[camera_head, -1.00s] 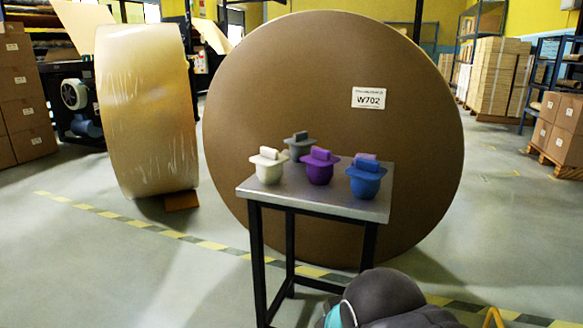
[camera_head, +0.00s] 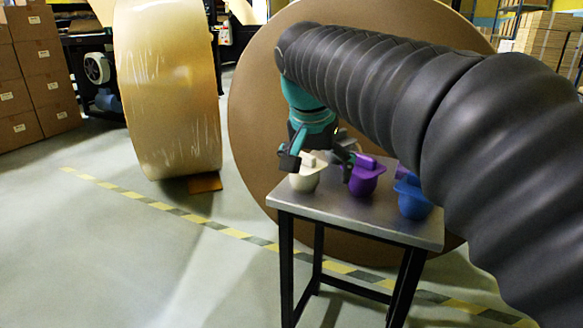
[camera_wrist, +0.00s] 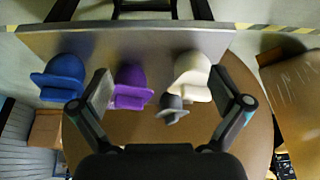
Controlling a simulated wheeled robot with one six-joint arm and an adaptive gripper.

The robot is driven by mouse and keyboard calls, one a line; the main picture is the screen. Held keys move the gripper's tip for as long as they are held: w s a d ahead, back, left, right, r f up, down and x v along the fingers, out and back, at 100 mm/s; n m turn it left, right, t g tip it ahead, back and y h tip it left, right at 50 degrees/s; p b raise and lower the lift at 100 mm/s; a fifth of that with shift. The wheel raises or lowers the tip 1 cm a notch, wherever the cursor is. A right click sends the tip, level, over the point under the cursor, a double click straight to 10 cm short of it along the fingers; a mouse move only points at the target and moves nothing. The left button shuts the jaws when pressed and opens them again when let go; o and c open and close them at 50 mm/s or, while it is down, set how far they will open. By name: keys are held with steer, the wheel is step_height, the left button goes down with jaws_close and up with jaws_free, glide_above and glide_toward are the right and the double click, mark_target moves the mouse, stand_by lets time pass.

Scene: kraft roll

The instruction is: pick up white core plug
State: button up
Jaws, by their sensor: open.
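The white core plug (camera_head: 305,181) stands upright on the metal table, at its left end in the head view. In the wrist view the white plug (camera_wrist: 193,78) is right of centre, close to the right finger. My gripper (camera_head: 318,157) is open and empty, at the white plug's upper part in the head view; I cannot tell whether it touches.
A purple plug (camera_head: 364,178) and a blue plug (camera_head: 413,199) stand right of the white one. The metal table (camera_head: 345,217) stands before a large brown roll (camera_head: 252,110). Floor to the left is clear.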

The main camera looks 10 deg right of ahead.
mark_target(307, 166)
steer(key=w+a+r+m+g+h+p, duration=0.1)
steer(key=w+a+r+m+p, duration=0.15)
steer(key=w+r+m, duration=0.55)
steer(key=w+d+f+n+b, duration=0.1)
steer(key=f, duration=0.3)
steer(key=w+d+f+n+b, duration=0.1)
steer(key=w+f, duration=0.1)
steer(key=f, duration=0.3)
steer(key=w+d+f+n+b, duration=0.1)
steer(key=w+d+f, duration=0.1)
steer(key=f, duration=0.3)
steer(key=shift+h+b, duration=0.3)
steer(key=shift+b, duration=0.1)
steer(key=c, duration=1)
